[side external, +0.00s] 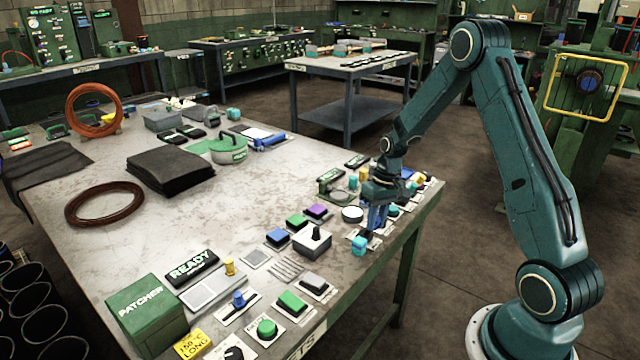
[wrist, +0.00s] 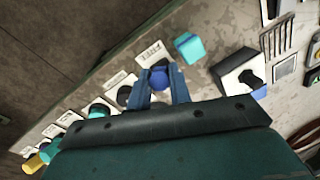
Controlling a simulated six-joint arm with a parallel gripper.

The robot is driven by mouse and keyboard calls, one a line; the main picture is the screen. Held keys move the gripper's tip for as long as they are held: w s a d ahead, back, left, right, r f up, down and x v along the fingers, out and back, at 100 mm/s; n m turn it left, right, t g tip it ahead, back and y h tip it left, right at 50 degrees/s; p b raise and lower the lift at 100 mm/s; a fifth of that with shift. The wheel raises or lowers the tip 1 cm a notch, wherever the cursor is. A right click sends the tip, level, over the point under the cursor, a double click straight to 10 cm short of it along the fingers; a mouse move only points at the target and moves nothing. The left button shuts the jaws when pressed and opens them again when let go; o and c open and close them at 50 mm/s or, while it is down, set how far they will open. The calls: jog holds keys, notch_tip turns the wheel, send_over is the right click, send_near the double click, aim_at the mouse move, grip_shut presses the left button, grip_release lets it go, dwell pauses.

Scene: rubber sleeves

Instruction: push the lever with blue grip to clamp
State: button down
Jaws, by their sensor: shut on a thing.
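My gripper (side external: 376,217) is low over the panel of controls near the table's right edge. In the wrist view its two blue fingers (wrist: 163,92) are shut on a round blue grip (wrist: 168,76), which sits between them. The lever below the grip is mostly hidden by the fingers in the wrist view and by my gripper in the side view. A small white label plate (wrist: 152,53) lies just beyond the fingertips. Another upright blue knob (side external: 238,298) stands on a plate at the table's front, apart from my gripper.
A teal cube (side external: 359,246) stands close by at the table edge and also shows in the wrist view (wrist: 189,46). A pale box with a black knob (side external: 312,238) is next to it. Several buttons and knobs crowd the edge strip. The table's middle (side external: 225,205) is mostly clear.

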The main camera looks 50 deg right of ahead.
jog(key=shift+w, duration=0.15)
jog(key=shift+w+d+r+g, duration=0.15)
jog(key=shift+w+g, duration=0.55)
jog(key=shift+g, duration=0.35)
jog(key=shift+w+a+r+g, duration=0.1)
jog(key=shift+w+g, duration=0.55)
jog(key=shift+g, duration=0.4)
jog(key=shift+w+d+g, duration=0.1)
jog(key=shift+w+g, duration=0.15)
jog(key=shift+g, duration=0.15)
jog(key=shift+w+g, duration=0.15)
jog(key=shift+g, duration=0.15)
jog(key=shift+w+d+f+g, duration=0.1)
jog(key=shift+w+d+g, duration=0.2)
jog(key=shift+g, duration=0.2)
jog(key=shift+w+a, duration=0.1)
jog(key=shift+w+a+m+g, duration=0.1)
jog(key=shift+a+m+g, duration=0.1)
jog(key=shift+m+g, duration=0.1)
